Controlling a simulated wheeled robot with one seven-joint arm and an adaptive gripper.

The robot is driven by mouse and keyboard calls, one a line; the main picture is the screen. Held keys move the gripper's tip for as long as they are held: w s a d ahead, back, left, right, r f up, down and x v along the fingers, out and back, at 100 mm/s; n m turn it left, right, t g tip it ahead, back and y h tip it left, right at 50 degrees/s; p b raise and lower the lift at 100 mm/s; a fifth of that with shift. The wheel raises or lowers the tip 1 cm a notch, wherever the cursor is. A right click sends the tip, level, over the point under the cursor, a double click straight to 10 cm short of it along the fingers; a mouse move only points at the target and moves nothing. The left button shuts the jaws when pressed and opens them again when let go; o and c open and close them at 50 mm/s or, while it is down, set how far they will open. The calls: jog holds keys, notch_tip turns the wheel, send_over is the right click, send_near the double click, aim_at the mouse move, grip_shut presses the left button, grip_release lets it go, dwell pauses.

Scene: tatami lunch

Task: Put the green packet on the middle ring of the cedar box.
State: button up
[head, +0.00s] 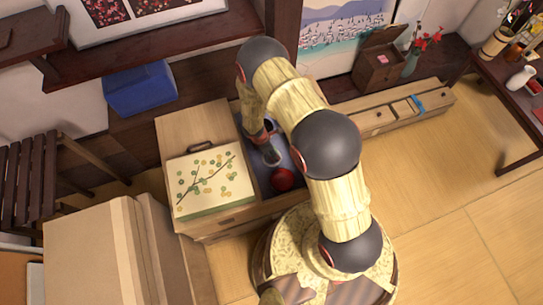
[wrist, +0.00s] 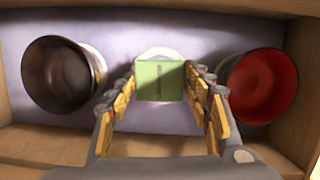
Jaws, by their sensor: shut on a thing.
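The green packet (wrist: 152,82) is held between the two fingers of my gripper (wrist: 164,84), in the middle of the wrist view. My gripper is shut on it. A pale round shape (wrist: 158,53), perhaps the middle ring, shows partly behind the packet, between two bowls. The packet hides much of it, and I cannot tell whether they touch. The cedar box (wrist: 294,42) has wooden walls and a lavender floor (wrist: 205,28). In the head view my arm reaches down into the box (head: 243,213), and the packet cannot be made out.
A dark bowl (wrist: 52,78) stands left of the packet and a red bowl (wrist: 258,88) right. The red bowl also shows in the head view (head: 283,180). A panel with a branch pattern (head: 210,183) lies left of the opening. A blue box (head: 140,89) stands behind.

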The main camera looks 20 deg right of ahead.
jog(key=shift+f+b, duration=0.6)
jog(key=shift+f, duration=1.15)
jog(key=shift+c, duration=0.2)
jog(key=shift+f, duration=0.2)
jog(key=o, duration=0.8)
jog(key=shift+o, duration=0.9)
jog(key=shift+r, duration=0.15)
